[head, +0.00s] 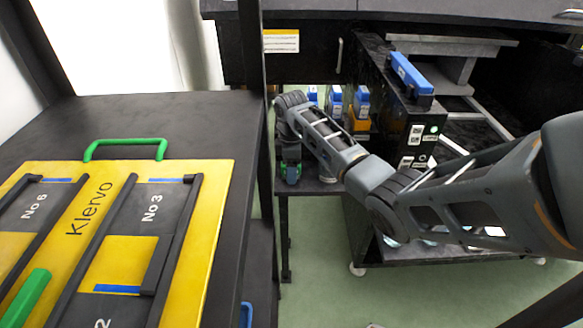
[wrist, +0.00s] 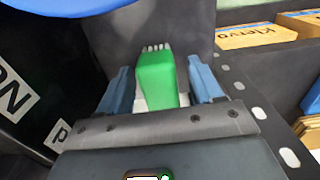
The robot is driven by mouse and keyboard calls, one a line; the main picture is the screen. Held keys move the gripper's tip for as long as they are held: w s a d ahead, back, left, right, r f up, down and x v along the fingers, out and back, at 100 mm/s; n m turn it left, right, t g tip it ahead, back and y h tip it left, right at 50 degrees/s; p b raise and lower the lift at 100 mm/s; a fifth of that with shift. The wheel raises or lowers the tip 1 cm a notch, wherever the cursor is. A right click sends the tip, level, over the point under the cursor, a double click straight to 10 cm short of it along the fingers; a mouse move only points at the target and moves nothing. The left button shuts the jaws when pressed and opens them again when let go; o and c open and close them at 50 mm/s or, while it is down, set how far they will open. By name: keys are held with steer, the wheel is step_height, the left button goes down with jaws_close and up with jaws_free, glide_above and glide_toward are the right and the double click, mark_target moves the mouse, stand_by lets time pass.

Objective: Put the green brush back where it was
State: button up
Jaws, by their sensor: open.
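The green brush (wrist: 157,78) shows in the wrist view between the fingers of my gripper (wrist: 159,68), with pale bristle-like tips at its far end. My gripper is open, with a visible gap between each blue-grey finger and the brush. White patches show on both sides of the brush's near end, against a dark grey surface. In the head view my gripper (head: 291,173) points down at the left end of the low dark shelf beyond the table. The brush cannot be told apart there. I cannot tell what the brush rests on.
Blue-topped bottles or boxes (head: 334,98) stand right of my gripper, partly behind my arm. A blue item (head: 411,75) lies on a dark upright panel. A yellow Klervo board (head: 190,240) with a green handle (head: 126,148) lies on the near-left table. Yellow Klervo boxes (wrist: 255,36) show at upper right.

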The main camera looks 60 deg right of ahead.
steer(key=shift+r, duration=0.1)
step_height(320, 180, up, 12)
steer(key=p, duration=0.1)
stand_by(0.4)
